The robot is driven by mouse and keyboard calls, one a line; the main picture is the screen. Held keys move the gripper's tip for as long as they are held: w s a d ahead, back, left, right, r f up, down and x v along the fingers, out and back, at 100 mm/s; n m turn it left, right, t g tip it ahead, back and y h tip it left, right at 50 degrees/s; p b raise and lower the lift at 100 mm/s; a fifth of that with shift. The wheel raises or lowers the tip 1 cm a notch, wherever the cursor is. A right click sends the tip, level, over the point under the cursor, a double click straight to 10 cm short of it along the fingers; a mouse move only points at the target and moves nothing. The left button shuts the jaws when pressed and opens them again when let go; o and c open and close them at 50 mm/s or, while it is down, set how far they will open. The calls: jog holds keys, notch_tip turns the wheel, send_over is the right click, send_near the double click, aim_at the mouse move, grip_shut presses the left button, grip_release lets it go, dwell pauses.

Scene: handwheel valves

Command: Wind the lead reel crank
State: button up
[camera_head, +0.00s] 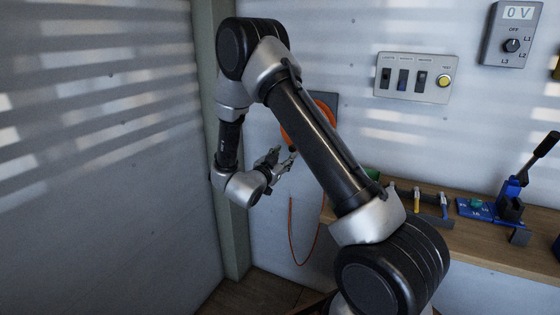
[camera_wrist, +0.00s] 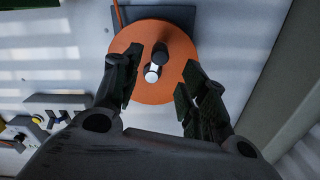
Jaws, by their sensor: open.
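The lead reel (camera_wrist: 128,38) is an orange disc on a dark square wall plate (camera_wrist: 184,15). A short black crank (camera_wrist: 158,50) with a pale, round-ended handle (camera_wrist: 152,73) sits near its middle. My gripper (camera_wrist: 162,72) is open, with one finger on each side of the crank handle in the wrist view; whether either touches it I cannot tell. In the head view the reel (camera_head: 293,122) is largely hidden behind my arm, and my gripper (camera_head: 281,157) is just below it. The crank is hard to make out there.
An orange lead (camera_head: 291,225) hangs down the wall in a loop. A switch panel (camera_head: 413,77) and a dial box (camera_head: 510,35) are on the wall. A corner post (camera_head: 228,200) stands close left of my gripper.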

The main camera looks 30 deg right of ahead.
jog(key=x, duration=0.7)
jog(key=shift+w+d, duration=0.1)
jog(key=shift+d, duration=0.05)
jog(key=shift+d, duration=0.1)
jog(key=c, duration=0.9)
